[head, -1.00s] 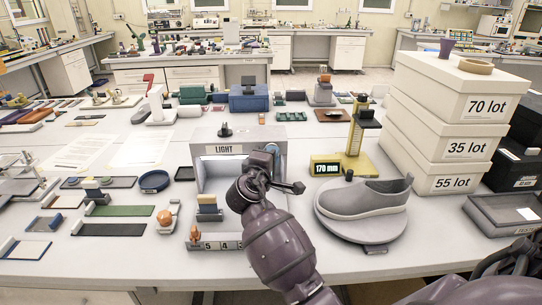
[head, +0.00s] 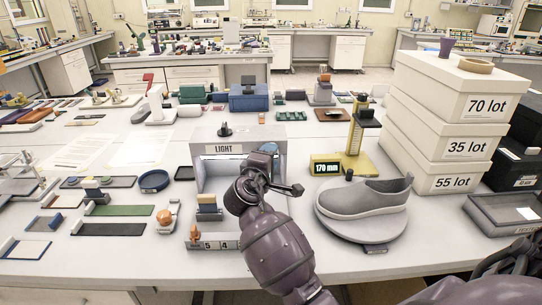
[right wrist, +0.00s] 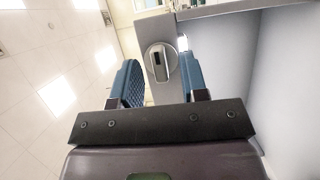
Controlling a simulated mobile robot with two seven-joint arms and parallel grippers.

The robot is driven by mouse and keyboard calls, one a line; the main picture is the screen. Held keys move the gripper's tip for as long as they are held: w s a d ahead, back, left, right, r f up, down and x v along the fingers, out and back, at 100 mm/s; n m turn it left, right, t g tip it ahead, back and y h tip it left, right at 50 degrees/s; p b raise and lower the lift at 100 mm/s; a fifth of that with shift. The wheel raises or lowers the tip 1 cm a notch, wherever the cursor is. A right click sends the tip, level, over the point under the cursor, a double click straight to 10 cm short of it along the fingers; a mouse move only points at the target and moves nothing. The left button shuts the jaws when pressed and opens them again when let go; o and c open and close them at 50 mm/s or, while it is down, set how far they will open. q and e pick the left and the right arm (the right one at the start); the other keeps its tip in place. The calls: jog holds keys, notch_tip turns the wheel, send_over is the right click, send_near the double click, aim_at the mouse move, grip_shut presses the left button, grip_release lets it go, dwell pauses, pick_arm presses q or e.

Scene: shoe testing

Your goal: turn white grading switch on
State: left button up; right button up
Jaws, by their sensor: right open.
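A grey light box (head: 262,133) with a "LIGHT" label stands on the table in the middle of the head view. My right arm reaches in front of it and hides part of its inside. In the right wrist view, my right gripper (right wrist: 157,72) is open, with two blue padded fingers apart. A round pale switch (right wrist: 161,62) with a dark slot shows on a grey panel between the fingers, just beyond them. I cannot tell whether the fingers touch it. In the head view the switch is hidden and the fingertips cannot be made out. My left gripper is not in view.
A grey shoe (head: 368,200) rests on a round stand right of the box, by a yellow gauge (head: 359,150) reading 170 mm. White boxes (head: 455,135) are stacked at the right.

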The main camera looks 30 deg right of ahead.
jog(key=v, duration=1)
jog(key=shift+b, duration=0.35)
